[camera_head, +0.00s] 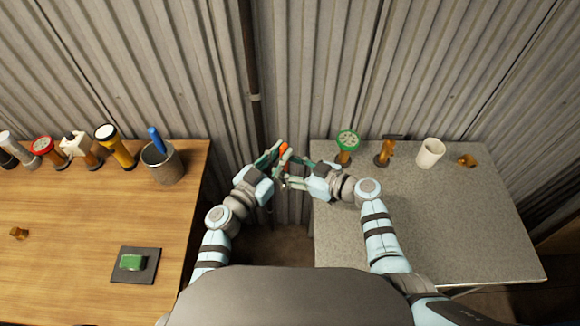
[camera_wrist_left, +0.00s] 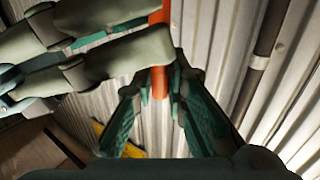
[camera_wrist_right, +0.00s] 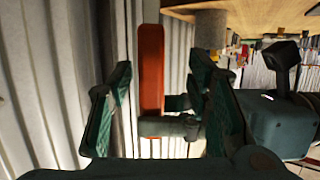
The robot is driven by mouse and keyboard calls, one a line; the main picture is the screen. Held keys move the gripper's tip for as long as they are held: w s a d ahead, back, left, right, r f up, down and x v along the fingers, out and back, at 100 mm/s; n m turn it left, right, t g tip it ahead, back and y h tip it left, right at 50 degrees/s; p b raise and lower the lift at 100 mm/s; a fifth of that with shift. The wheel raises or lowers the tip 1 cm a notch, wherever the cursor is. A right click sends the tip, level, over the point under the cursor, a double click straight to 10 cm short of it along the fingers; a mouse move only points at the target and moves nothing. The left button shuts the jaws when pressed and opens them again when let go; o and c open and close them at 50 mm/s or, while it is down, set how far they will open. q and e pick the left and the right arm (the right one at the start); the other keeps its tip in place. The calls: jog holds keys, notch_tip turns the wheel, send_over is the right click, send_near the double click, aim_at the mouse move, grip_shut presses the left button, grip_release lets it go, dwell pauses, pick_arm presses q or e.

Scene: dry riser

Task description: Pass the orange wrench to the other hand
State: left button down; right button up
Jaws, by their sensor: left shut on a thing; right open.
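The orange wrench (camera_head: 284,149) is held up between my two grippers, over the gap between the two tables. My left gripper (camera_head: 277,154) is shut on it. In the left wrist view the wrench (camera_wrist_left: 160,85) rises from between the left fingertips (camera_wrist_left: 160,80), partly hidden by the right gripper's fingers. In the right wrist view the wrench (camera_wrist_right: 151,70) stands upright between the open fingers of my right gripper (camera_wrist_right: 160,90), with the left fingers across its lower part. The right fingers (camera_head: 293,163) are around the wrench, apart from it as far as I can tell.
The wooden table (camera_head: 70,215) at left holds a metal cup (camera_head: 163,165) with a blue-handled tool, several torch-like items and a green block (camera_head: 132,262) on a dark pad. The grey table (camera_head: 440,230) at right holds a white cup (camera_head: 430,153) and several fittings at its back; its front is clear.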

pick_arm(q)
jog(key=shift+d, duration=0.1)
pick_arm(e)
jog(key=c, duration=0.3)
jog(key=shift+a, duration=0.15)
grip_shut()
pick_arm(q)
jog(key=c, duration=1.5)
grip_release()
jog(key=shift+c, duration=0.2)
